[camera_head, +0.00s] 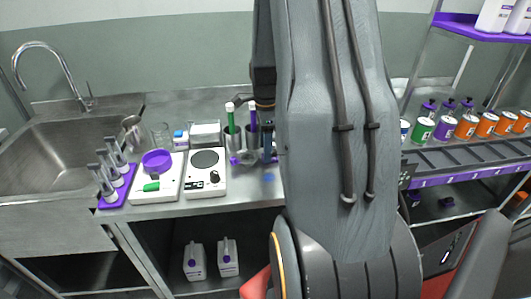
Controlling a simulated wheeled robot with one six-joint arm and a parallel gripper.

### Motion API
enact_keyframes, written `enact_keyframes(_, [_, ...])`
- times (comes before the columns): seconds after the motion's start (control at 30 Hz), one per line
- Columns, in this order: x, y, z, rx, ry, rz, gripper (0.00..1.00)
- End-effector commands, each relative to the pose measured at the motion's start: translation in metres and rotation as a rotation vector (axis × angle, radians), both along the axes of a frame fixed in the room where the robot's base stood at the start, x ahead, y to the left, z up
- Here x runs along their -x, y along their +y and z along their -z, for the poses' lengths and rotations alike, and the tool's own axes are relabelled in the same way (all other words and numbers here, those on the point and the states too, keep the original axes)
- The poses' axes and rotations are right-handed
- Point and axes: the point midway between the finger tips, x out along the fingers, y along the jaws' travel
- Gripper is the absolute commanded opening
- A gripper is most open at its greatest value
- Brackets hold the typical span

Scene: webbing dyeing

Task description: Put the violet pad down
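I cannot make out a separate violet pad for certain. A flat violet tray (113,199) lies on the left of the steel counter with several clear cylinders standing on it. A violet bowl (157,161) sits on a white device (146,192) beside it, with a green-handled tool in front of the bowl. My gripper's fingers do not show. My grey arm fills the middle right of the head view and hides part of the counter behind it.
A white hotplate (206,180), cups with green and violet tools (233,142), and a beaker (160,135) crowd the counter. A sink (60,160) is at left. White jugs (195,262) stand below.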

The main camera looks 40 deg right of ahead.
Motion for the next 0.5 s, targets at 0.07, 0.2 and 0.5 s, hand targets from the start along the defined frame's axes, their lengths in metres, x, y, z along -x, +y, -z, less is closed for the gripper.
enact_keyframes(0.07, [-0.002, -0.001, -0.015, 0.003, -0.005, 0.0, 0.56])
enact_keyframes(0.2, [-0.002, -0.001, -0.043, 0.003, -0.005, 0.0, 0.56])
enact_keyframes(0.5, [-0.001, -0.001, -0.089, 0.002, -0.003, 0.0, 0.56])
